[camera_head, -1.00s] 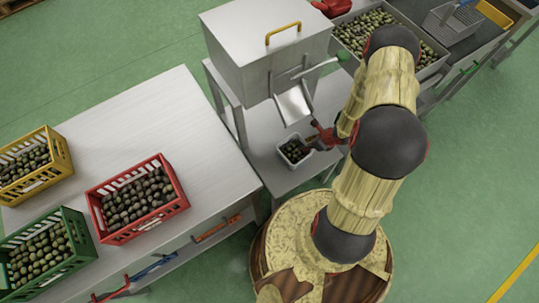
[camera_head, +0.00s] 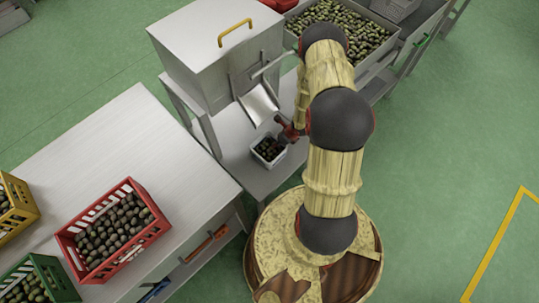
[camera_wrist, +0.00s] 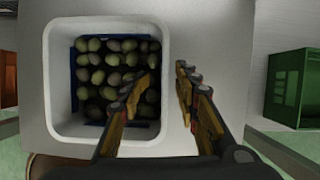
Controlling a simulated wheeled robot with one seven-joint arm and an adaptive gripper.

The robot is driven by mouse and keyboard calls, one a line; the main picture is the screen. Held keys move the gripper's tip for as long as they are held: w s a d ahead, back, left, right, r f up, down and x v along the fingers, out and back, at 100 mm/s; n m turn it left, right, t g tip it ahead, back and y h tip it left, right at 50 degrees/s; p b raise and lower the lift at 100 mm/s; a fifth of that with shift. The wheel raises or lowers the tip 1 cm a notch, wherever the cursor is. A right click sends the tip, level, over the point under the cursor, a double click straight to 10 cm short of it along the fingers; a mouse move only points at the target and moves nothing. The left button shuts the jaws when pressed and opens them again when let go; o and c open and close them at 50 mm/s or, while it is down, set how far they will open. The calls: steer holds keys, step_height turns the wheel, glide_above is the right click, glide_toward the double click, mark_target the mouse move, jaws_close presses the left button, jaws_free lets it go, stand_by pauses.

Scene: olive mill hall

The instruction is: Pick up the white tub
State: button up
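The white tub (camera_head: 281,158) stands under the chute of the steel machine on a metal shelf and holds dark olives. In the wrist view, the white tub (camera_wrist: 57,100) is seen from above, with olives and a dark blue edge inside. My gripper (camera_head: 288,132) is at the tub's upper right side in the head view. In the wrist view, my gripper (camera_wrist: 168,72) is open, with a gap between its fingers. The left finger overlaps the tub's inside and the right finger overlaps its right rim or just beyond. I cannot tell whether they touch it.
The steel chute (camera_head: 259,103) hangs close above the tub. A steel table (camera_head: 125,135) at left bears a red crate (camera_head: 120,262) and other olive crates. A bin of olives (camera_head: 375,58) is behind my arm. Green floor is free at right.

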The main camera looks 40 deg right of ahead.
steer(key=shift+s+f, duration=0.15)
steer(key=shift+f, duration=0.55)
steer(key=shift+r, duration=0.1)
steer(key=shift+c, duration=0.7)
steer(key=c, duration=0.4)
steer(key=shift+r, duration=0.1)
jaws_close()
